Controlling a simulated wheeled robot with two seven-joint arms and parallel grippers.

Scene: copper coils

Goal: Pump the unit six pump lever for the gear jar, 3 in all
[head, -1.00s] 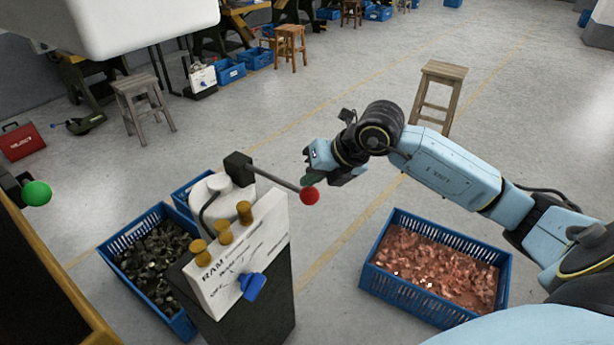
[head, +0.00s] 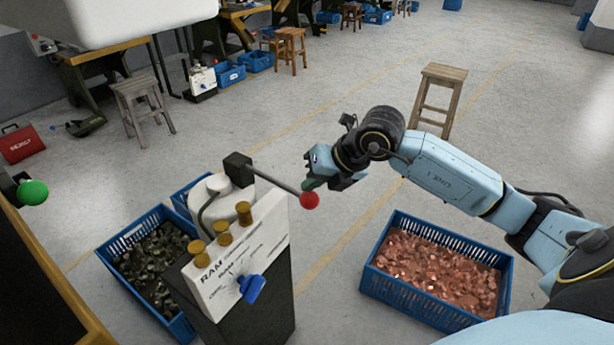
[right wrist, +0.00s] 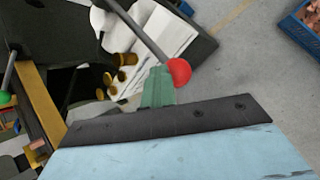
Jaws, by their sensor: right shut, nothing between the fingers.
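The pump lever is a grey rod (head: 278,183) with a red ball (head: 309,200) at its end. It reaches right and slightly down from a dark block (head: 238,169) on the pump unit, whose white panel (head: 240,262) reads "RAM". My right gripper (head: 312,184) is shut and empty, just above the red ball. In the right wrist view the green fingertips (right wrist: 157,88) are right beside the red ball (right wrist: 179,71); I cannot tell whether they touch it. My left gripper is not in view, and I see no gear jar.
A blue crate of copper pieces (head: 372,277) stands on the floor to the right. A blue crate of dark scrap (head: 112,251) stands left of the pump unit. A green ball knob (head: 32,192) is at the left edge. A wooden stool (head: 443,72) stands behind my arm.

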